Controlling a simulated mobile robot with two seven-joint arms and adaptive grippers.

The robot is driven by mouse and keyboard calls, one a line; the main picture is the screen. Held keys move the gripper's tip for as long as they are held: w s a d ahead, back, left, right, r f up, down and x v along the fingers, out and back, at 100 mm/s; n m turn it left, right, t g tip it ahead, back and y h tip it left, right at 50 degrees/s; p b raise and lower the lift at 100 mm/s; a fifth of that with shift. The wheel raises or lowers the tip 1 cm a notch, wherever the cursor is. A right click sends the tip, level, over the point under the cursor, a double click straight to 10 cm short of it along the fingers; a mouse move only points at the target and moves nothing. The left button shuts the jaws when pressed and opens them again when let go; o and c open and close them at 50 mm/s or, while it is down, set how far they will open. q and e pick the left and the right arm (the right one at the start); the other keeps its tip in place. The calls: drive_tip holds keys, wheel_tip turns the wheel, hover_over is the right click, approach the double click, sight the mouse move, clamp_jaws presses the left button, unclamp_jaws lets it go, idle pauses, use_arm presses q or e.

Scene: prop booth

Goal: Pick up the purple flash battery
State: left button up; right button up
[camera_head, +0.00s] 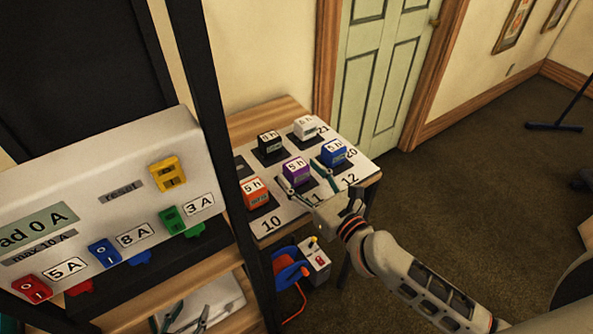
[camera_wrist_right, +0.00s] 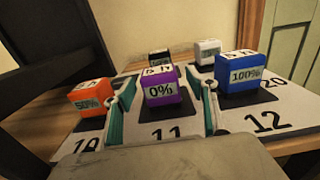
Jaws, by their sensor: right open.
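The purple flash battery (camera_head: 297,175) stands upright on its dark pad in the front row of the white numbered board (camera_head: 268,227), at number 11. In the right wrist view the purple battery (camera_wrist_right: 160,92) shows 0%. My right gripper (camera_head: 306,183) is open, with its fingers around the purple battery, one on each side. In the right wrist view gaps show between the fingers (camera_wrist_right: 163,112) and the battery. My left gripper (camera_head: 186,318) is at the bottom left, open and empty, partly cut off by the frame.
An orange battery (camera_head: 254,193) at 10 and a blue battery (camera_head: 334,153) at 12 flank it closely. Black (camera_head: 270,145) and white (camera_head: 305,128) batteries stand behind. A dark post (camera_head: 222,150) and a switch panel (camera_head: 85,215) are at left. A box with a red cable (camera_head: 316,262) is below.

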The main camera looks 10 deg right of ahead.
drive_tip(key=x, duration=0.2)
drive_tip(key=shift+w+a, duration=0.1)
drive_tip(key=shift+w, duration=0.1)
drive_tip(key=c, duration=1.5)
drive_tip(key=shift+o, duration=0.2)
drive_tip(key=shift+r, duration=0.1)
drive_tip(key=shift+r, duration=0.1)
